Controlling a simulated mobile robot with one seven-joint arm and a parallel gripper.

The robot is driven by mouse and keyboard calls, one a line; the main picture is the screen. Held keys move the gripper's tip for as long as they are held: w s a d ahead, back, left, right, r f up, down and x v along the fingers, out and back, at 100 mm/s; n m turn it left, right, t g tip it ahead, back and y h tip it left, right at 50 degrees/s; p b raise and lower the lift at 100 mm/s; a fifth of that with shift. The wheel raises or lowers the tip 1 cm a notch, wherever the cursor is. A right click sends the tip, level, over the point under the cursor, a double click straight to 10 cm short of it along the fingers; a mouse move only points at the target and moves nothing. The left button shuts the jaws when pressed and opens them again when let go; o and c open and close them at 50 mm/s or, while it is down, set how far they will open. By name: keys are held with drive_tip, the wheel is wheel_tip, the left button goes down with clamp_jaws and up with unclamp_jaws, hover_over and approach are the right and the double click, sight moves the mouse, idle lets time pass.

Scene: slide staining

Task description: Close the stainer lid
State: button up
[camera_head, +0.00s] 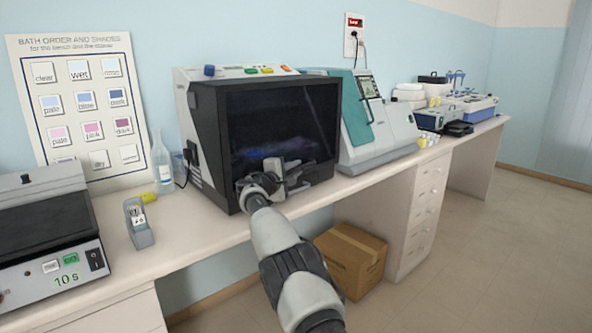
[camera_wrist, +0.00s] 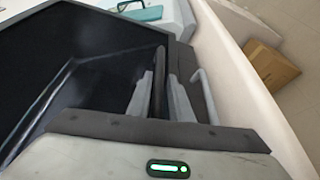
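The stainer (camera_head: 196,140) is a pale and black box on the bench. Its lid (camera_head: 318,120) is a dark glossy panel in a black frame, facing the room; how far it stands from the body is hard to tell. My gripper (camera_head: 284,176) is at the lower part of this front. In the wrist view, the lid (camera_wrist: 60,75) fills the left side. My gripper's two fingers (camera_wrist: 158,95) lie close on either side of a narrow dark strip that looks like the lid's edge, seemingly shut on it. The exact contact is hard to see.
A teal and white machine (camera_head: 372,125) stands close on the stainer's right. A glass flask (camera_head: 160,160) and a small grey holder (camera_head: 138,222) are to its left, with a hot plate-like unit (camera_head: 50,240) beyond. A cardboard box (camera_head: 350,258) sits on the floor.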

drive_tip(key=shift+s, duration=0.1)
drive_tip(key=shift+s+a+b, duration=0.4)
drive_tip(key=shift+a+b, duration=0.1)
drive_tip(key=v, duration=1.6)
drive_tip(key=shift+d+r+b, duration=0.2)
drive_tip(key=shift+b, duration=0.25)
drive_tip(key=shift+s, duration=0.15)
